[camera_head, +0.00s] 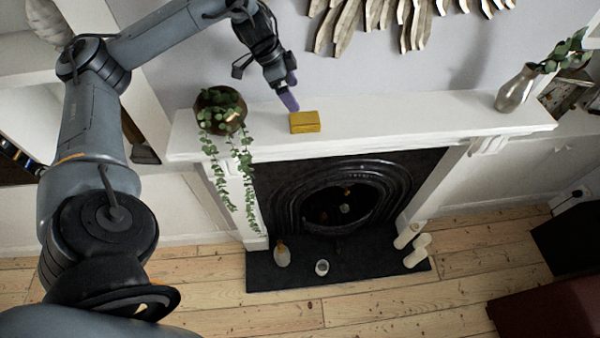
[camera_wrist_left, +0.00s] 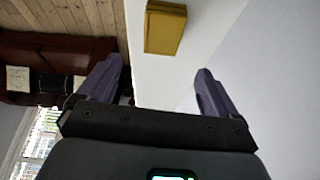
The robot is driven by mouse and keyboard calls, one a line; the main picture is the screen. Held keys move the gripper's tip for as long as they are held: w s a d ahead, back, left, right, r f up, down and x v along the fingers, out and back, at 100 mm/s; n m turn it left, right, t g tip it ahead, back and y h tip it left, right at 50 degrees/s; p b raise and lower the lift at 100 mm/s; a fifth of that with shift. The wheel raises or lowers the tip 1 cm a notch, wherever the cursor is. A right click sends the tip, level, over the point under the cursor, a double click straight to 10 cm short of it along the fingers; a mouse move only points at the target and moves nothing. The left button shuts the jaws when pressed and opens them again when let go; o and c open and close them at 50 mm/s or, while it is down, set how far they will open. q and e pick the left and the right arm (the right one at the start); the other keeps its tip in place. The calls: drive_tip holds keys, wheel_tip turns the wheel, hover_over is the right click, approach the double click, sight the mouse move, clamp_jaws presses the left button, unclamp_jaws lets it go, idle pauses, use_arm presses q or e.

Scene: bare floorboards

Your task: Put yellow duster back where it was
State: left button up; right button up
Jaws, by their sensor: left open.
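The yellow duster (camera_head: 305,122) is a small yellow block lying on the white mantel shelf (camera_head: 400,118), left of its middle. It also shows in the left wrist view (camera_wrist_left: 165,28), beyond the fingertips and between their lines. My left gripper (camera_head: 289,95) is just above and behind the duster in the head view, apart from it. In the left wrist view its two purple fingers (camera_wrist_left: 158,75) are spread wide with nothing between them. My right gripper is in neither view.
A trailing plant in a brown pot (camera_head: 221,110) stands on the mantel left of the duster. A metal vase (camera_head: 516,88) with leaves stands at the right end. Wooden wall decor (camera_head: 400,22) hangs above. The mantel between duster and vase is clear. Candles (camera_head: 415,245) stand on the hearth.

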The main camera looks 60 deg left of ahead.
use_arm(q)
drive_tip(key=w+d+f+m, duration=0.1)
drive_tip(key=d+f, duration=0.1)
drive_tip(key=w+d+f, duration=0.2)
drive_tip(key=w+d+f+m, duration=0.1)
drive_tip(key=d+f, duration=0.1)
drive_tip(key=shift+w+d+f+m+t, duration=0.15)
drive_tip(key=shift+d+m+t, duration=0.15)
drive_tip(key=shift+d, duration=0.05)
drive_tip(key=d+f+m+t+h, duration=0.1)
drive_tip(key=d+f, duration=0.3)
drive_tip(key=d, duration=0.5)
drive_tip(key=w+d+f+m+t, duration=0.15)
drive_tip(key=d+f, duration=0.25)
drive_tip(key=d, duration=0.5)
drive_tip(key=d+f+t+h, duration=0.15)
drive_tip(key=d+f, duration=0.25)
drive_tip(key=d, duration=0.5)
drive_tip(key=s+f+n+g+y, duration=0.2)
drive_tip(key=s+n, duration=0.2)
drive_tip(key=s, duration=0.6)
drive_tip(key=s+f+n+g+y, duration=0.2)
drive_tip(key=s+f+n+g, duration=0.1)
drive_tip(key=s, duration=0.8)
drive_tip(key=shift+n, duration=0.65)
drive_tip(key=shift+a, duration=0.1)
